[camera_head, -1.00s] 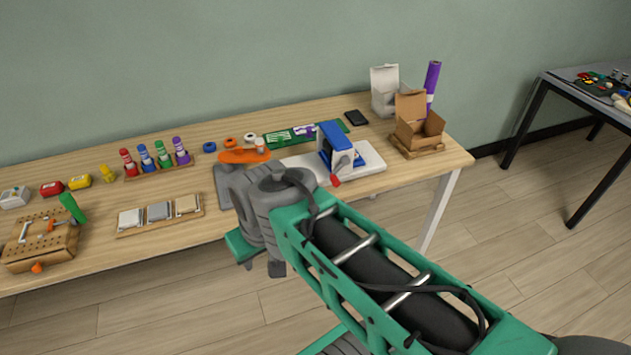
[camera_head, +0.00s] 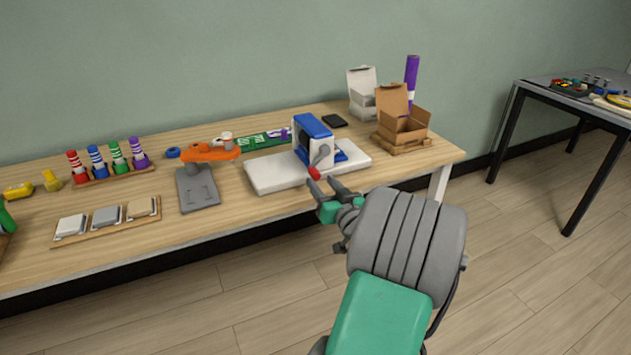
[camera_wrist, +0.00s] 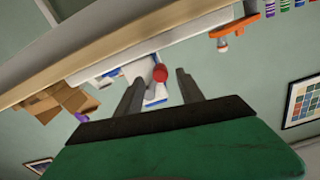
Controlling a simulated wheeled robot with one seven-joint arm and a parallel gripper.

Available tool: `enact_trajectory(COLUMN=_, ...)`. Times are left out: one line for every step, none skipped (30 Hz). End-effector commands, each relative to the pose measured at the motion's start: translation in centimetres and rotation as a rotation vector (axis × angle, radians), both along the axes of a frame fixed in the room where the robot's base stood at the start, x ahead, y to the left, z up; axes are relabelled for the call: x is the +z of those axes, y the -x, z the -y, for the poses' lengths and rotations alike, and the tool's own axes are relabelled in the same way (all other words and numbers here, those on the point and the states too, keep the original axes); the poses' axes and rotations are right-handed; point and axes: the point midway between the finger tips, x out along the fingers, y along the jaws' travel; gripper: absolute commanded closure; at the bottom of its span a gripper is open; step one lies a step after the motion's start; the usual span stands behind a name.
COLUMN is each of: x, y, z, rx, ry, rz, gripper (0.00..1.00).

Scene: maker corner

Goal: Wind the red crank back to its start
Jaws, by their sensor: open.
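A blue and white machine (camera_head: 313,140) stands on a white base board (camera_head: 275,174) near the right part of the table. Its crank has a grey arm (camera_head: 322,157) and a red knob (camera_head: 314,173) that hangs low on the side facing me. My gripper (camera_head: 322,187) is open and empty, just in front of the board and close below the red knob. In the wrist view the red knob (camera_wrist: 160,73) shows between my two fingers (camera_wrist: 161,95), beyond their tips. I see no contact with it.
An open cardboard box (camera_head: 403,128) and a white box (camera_head: 362,98) stand to the right of the machine. An orange stand (camera_head: 210,153) is to its left, with a sample tray (camera_head: 107,221) and marker rack (camera_head: 113,172) further left. The floor in front is free.

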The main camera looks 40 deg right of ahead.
Motion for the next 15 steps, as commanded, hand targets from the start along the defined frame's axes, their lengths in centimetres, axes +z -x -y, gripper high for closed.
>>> enact_trajectory(x=0.1, y=-1.1, z=0.2, rx=0.004, ry=0.001, rz=-0.001, gripper=0.55)
enact_trajectory(x=0.1, y=-1.7, z=0.3, rx=0.004, ry=0.001, rz=-0.001, gripper=0.55)
enact_trajectory(x=0.1, y=-2.4, z=0.5, rx=0.005, ry=0.001, rz=0.0, gripper=0.55)
enact_trajectory(x=0.1, y=-2.8, z=0.7, rx=0.004, ry=0.001, rz=-0.002, gripper=0.55)
enact_trajectory(x=0.1, y=-3.2, z=0.9, rx=0.003, ry=0.002, rz=-0.001, gripper=0.55)
enact_trajectory(x=0.1, y=-3.7, z=1.0, rx=0.002, ry=0.001, rz=-0.001, gripper=0.55)
enact_trajectory(x=0.0, y=-3.9, z=1.1, rx=0.002, ry=0.0, rz=-0.002, gripper=0.55)
enact_trajectory(x=0.0, y=-4.1, z=1.1, rx=0.002, ry=0.0, rz=-0.002, gripper=0.55)
enact_trajectory(x=0.0, y=-4.3, z=1.2, rx=0.001, ry=0.0, rz=-0.002, gripper=0.55)
enact_trajectory(x=0.0, y=-4.3, z=1.3, rx=0.001, ry=0.0, rz=-0.002, gripper=0.55)
enact_trajectory(x=0.0, y=-4.4, z=1.3, rx=0.0, ry=0.001, rz=-0.001, gripper=0.55)
enact_trajectory(x=0.0, y=-4.4, z=1.3, rx=0.0, ry=0.0, rz=-0.002, gripper=0.55)
enact_trajectory(x=0.0, y=-4.4, z=1.3, rx=0.0, ry=0.0, rz=-0.002, gripper=0.55)
enact_trajectory(x=0.0, y=-4.4, z=1.3, rx=0.0, ry=0.0, rz=-0.002, gripper=0.55)
enact_trajectory(x=0.0, y=-4.3, z=1.3, rx=0.0, ry=0.0, rz=-0.002, gripper=0.55)
